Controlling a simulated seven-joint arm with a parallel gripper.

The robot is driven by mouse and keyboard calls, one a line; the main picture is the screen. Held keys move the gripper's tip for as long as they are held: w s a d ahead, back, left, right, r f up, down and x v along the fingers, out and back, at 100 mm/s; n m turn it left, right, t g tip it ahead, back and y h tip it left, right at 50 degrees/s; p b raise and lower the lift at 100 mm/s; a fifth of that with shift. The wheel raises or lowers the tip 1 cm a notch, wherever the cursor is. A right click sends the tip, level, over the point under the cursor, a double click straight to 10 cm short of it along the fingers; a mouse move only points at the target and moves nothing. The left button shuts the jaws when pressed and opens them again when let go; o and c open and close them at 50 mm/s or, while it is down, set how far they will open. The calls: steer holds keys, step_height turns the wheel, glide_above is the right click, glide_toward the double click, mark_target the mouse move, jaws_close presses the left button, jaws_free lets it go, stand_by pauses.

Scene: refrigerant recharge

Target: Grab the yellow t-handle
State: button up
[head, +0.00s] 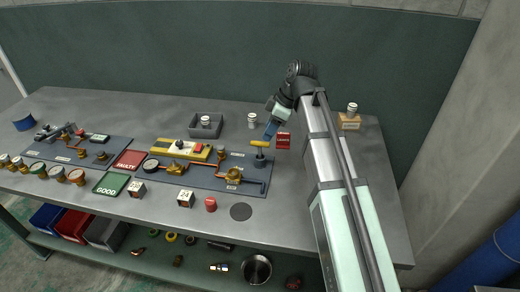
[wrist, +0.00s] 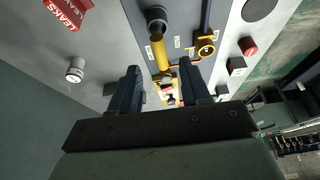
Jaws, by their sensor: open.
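The yellow t-handle (head: 258,143) lies crosswise on top of a dark post (head: 260,161) at the right end of the grey mounting board. My gripper (head: 270,131) is just above and beside the handle, pointing down at it. In the wrist view the yellow t-handle (wrist: 158,50) shows ahead of the fingertips, roughly in line with the gap between them. My gripper (wrist: 162,72) is open there, with two dark blue fingers apart and nothing clearly held. I cannot tell whether a finger touches the handle.
A red tag (head: 283,140) lies right of the post. Brass fittings (head: 233,175) sit on the board in front. A grey tray (head: 206,124) and a white-capped cylinder (head: 252,120) stand behind. A red knob (head: 210,204) and a dark disc (head: 241,211) are at the front.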

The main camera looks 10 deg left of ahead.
mark_target(261, 142)
steer(key=shift+a+x, duration=0.15)
steer(key=shift+x, duration=2.15)
steer(key=shift+a+x, duration=0.1)
steer(key=shift+x, duration=2.25)
steer(key=shift+r, duration=0.1)
jaws_close()
